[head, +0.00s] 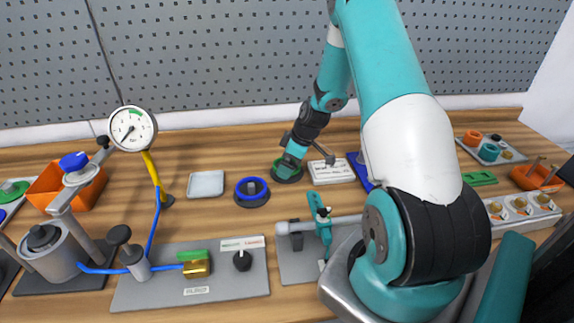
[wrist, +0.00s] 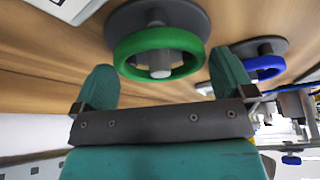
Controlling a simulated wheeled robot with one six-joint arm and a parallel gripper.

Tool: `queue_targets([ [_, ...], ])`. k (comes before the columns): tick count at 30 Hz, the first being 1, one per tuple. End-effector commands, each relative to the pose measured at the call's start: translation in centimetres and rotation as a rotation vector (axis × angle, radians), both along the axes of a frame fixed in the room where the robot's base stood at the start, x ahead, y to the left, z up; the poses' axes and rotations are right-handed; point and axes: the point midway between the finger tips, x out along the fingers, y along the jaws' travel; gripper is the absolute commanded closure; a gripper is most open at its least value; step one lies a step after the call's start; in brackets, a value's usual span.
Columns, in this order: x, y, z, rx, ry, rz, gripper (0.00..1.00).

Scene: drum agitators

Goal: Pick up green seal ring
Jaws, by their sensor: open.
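The green seal ring (wrist: 136,75) sits around a short grey post on a round dark base (wrist: 190,18) in the wrist view. In the head view the ring (head: 279,168) is partly hidden behind my gripper (head: 293,152). My gripper also shows in the wrist view (wrist: 163,76), with its two teal fingers spread apart and empty. The ring lies between and beyond the fingertips, and no contact is visible. A gap shows between each finger and the ring.
A blue ring (head: 251,187) on a similar dark base stands to the left, with a grey tray (head: 206,183) beyond it. A white labelled block (head: 331,171) is close on the right. A pressure gauge (head: 132,129) and orange bin (head: 68,186) stand at the left.

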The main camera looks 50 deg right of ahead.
Motion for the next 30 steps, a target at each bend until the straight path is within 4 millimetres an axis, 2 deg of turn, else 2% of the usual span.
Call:
queue_targets([
  [1, 0.0, 0.0, 0.0, 0.0, 0.0, 0.0, 0.02],
  [5, 0.0, 0.0, 0.0, 0.0, 0.0, 0.0, 0.32],
  [6, 0.0, 0.0, 0.0, 0.0, 0.0, 0.0, 0.34],
  [14, 0.0, 0.0, 0.1, 0.0, 0.0, 0.0, 0.35],
  [19, 0.0, -0.1, 1.0, -0.001, -0.002, 0.001, 0.35],
  [23, 0.1, -0.1, 3.1, -0.004, -0.004, 0.0, 0.35],
  [30, 0.1, -0.1, 10.3, -0.006, -0.008, 0.001, 0.35],
])
